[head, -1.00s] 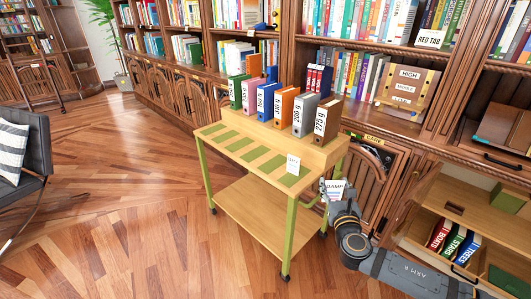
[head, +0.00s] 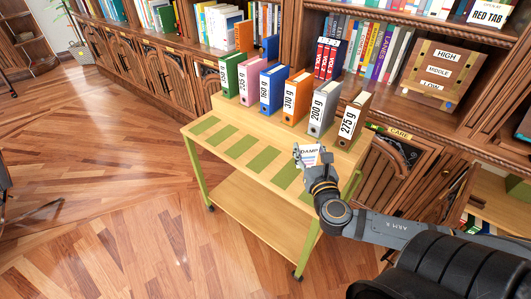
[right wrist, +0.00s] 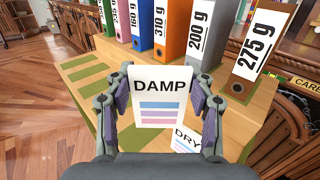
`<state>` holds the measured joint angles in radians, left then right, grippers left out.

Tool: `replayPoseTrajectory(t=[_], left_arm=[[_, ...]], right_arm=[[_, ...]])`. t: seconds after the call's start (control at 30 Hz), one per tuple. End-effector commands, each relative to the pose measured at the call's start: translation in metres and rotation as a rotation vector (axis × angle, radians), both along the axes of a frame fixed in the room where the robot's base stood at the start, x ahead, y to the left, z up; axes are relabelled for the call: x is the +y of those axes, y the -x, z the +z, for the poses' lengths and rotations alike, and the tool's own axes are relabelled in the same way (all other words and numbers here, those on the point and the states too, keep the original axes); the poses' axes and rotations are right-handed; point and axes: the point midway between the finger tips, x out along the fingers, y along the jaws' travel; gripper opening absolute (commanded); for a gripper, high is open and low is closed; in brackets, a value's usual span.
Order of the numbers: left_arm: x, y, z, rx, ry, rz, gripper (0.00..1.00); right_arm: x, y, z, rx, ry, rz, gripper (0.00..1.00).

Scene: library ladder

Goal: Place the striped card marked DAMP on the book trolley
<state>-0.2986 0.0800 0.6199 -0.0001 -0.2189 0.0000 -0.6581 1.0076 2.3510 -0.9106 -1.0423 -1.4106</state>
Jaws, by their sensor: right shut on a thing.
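The striped card marked DAMP (right wrist: 160,97) is white with blue, purple and pink bars. It is upright between the fingers of my right gripper (right wrist: 164,84), which is shut on it. In the head view, my right gripper (head: 308,156) and the card are over the right end of the book trolley (head: 245,214). The trolley is light wood with green legs and green strips on its top. I cannot tell whether the card touches the top. A white card marked DRY (right wrist: 186,141) shows partly behind the DAMP card on the trolley. My left gripper is out of view.
Several binders with weight labels stand on the trolley's raised back step, including the grey 200 g binder (head: 322,112) and the brown 275 g binder (head: 352,120). Bookshelves and a cabinet marked CARE (head: 399,134) are behind. Open wooden floor (head: 85,190) lies left.

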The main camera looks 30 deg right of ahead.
Motion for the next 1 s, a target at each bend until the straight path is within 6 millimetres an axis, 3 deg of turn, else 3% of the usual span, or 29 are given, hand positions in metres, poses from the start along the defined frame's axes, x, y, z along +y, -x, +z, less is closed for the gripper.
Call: replayPoseTrajectory(t=[0.17,0.27,0.37,0.57,0.67,0.8,1.0], left_arm=[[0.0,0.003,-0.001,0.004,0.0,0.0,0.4],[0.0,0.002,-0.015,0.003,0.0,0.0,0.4],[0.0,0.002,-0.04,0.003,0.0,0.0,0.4],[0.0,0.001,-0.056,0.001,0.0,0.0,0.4],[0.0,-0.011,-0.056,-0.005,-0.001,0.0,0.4],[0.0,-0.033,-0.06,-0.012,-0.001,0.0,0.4],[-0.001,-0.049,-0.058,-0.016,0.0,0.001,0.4]], right_arm=[[0.0,0.0,-0.001,0.001,-0.001,-0.001,0.42],[-0.001,-0.008,-0.01,-0.003,-0.004,-0.005,0.42],[0.001,-0.027,-0.023,-0.01,-0.011,-0.006,0.42],[0.004,-0.068,-0.036,-0.007,-0.015,-0.005,0.42],[0.006,-0.093,-0.045,-0.007,-0.016,-0.004,0.42],[0.007,-0.117,-0.079,-0.001,-0.007,-0.002,0.42],[0.008,-0.133,-0.095,0.0,-0.001,0.0,0.42]])
